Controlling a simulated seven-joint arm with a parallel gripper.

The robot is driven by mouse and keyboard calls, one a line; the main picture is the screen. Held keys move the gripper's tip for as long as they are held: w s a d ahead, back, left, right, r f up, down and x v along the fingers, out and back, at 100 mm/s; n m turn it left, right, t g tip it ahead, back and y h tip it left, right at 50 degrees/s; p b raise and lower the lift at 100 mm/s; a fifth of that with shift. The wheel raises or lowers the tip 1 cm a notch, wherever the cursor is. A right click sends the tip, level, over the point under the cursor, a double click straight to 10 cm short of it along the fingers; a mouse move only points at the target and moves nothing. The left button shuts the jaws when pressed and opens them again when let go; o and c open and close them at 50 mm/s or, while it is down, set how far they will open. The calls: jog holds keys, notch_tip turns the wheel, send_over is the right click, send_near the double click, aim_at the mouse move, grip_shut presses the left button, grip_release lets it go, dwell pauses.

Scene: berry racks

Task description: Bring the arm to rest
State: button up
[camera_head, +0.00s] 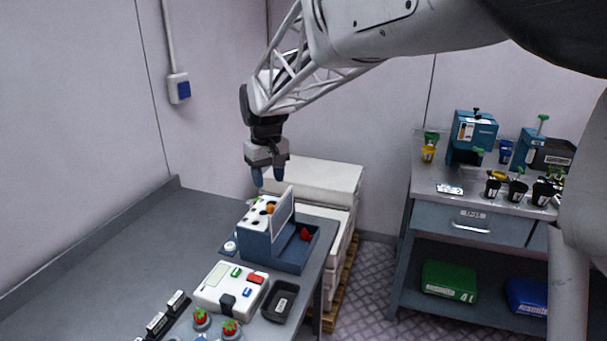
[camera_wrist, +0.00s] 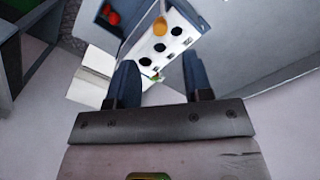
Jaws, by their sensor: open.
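My gripper (camera_head: 268,176) hangs from my arm, pointing down, above the left table's far end. It is open, and nothing shows between its fingers. In the wrist view my gripper (camera_wrist: 161,82) has its two blue fingers apart over the berry rack. Below it stands the berry rack (camera_head: 257,243), a blue box with a white top full of dark holes and an upright white panel. An orange berry (camera_head: 270,208) sits in the top; it also shows in the wrist view (camera_wrist: 160,26). A red berry (camera_head: 305,234) lies in the rack's open blue bin (camera_head: 292,262).
A white device with buttons (camera_head: 230,289), a black tray (camera_head: 280,302) and strawberries on round stands (camera_head: 201,319) are on the left table (camera_head: 130,255). White stacked boxes (camera_head: 320,180) stand behind it. A second bench (camera_head: 440,178) at right holds pots and machines.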

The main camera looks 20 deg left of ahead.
jog(key=shift+d, duration=0.1)
jog(key=s+d+r+m, duration=0.1)
jog(key=s+d+m, duration=0.1)
jog(key=d, duration=0.8)
jog(key=s+d+r+m+t, duration=0.1)
jog(key=s+d, duration=0.2)
jog(key=d, duration=0.7)
jog(key=s+d+r+m, duration=0.2)
jog(key=d, duration=0.8)
jog(key=s+d+f+m, duration=0.2)
jog(key=s+d+f, duration=0.1)
jog(key=s+d, duration=0.7)
jog(key=s+d+f+m+t, duration=0.1)
jog(key=s+d+f+m, duration=0.2)
jog(key=s+d, duration=0.7)
jog(key=shift+s+d+f+t, duration=0.3)
jog(key=shift+s+f, duration=0.35)
jog(key=shift+s, duration=0.1)
